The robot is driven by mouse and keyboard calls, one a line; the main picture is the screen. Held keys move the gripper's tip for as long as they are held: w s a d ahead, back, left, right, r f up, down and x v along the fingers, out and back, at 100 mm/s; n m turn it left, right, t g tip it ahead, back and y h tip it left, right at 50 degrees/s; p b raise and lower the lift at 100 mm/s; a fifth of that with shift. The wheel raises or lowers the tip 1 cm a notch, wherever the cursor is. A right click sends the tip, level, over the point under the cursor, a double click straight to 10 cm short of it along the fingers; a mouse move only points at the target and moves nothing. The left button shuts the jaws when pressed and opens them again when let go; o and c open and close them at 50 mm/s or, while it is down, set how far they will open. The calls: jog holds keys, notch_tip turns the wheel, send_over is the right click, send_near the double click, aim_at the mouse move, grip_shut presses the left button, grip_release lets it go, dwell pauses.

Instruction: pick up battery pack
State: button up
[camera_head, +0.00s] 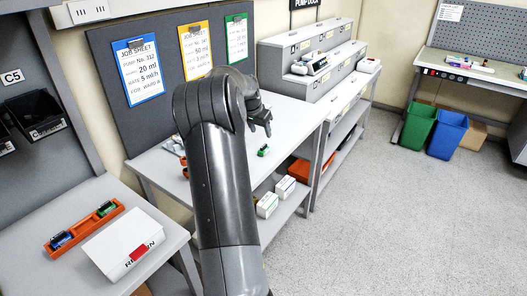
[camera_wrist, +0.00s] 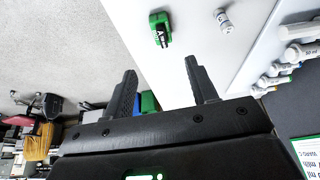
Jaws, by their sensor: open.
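A small green and black battery pack (camera_head: 263,151) lies on the white middle table. In the wrist view the pack (camera_wrist: 160,29) shows on the white top, beyond my fingertips and roughly in line with the gap between them. My gripper (camera_wrist: 161,72) is open with nothing between its fingers. In the head view my gripper (camera_head: 263,122) is above the table and apart from the pack, partly hidden by my arm. Another green pack (camera_head: 106,208) and a blue one (camera_head: 61,239) sit in an orange tray (camera_head: 84,225) at the left.
A small white cylinder (camera_wrist: 223,20) stands near the pack, with several syringes (camera_wrist: 297,52) to its right. A white box (camera_head: 124,241) is on the left table. Grey pump docks (camera_head: 313,65) stand behind. Job sheets (camera_head: 137,71) hang on the back board.

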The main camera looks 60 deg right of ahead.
send_over(264, 146)
jog(key=a, duration=0.2)
jog(key=f, duration=0.4)
jog(key=shift+s+d+f, duration=0.15)
jog(key=shift+s+f, duration=0.1)
jog(key=x, duration=0.5)
jog(key=shift+w+f, duration=0.3)
jog(key=shift+f, duration=0.15)
jog(key=c, duration=1.1)
jog(key=shift+r, duration=0.2)
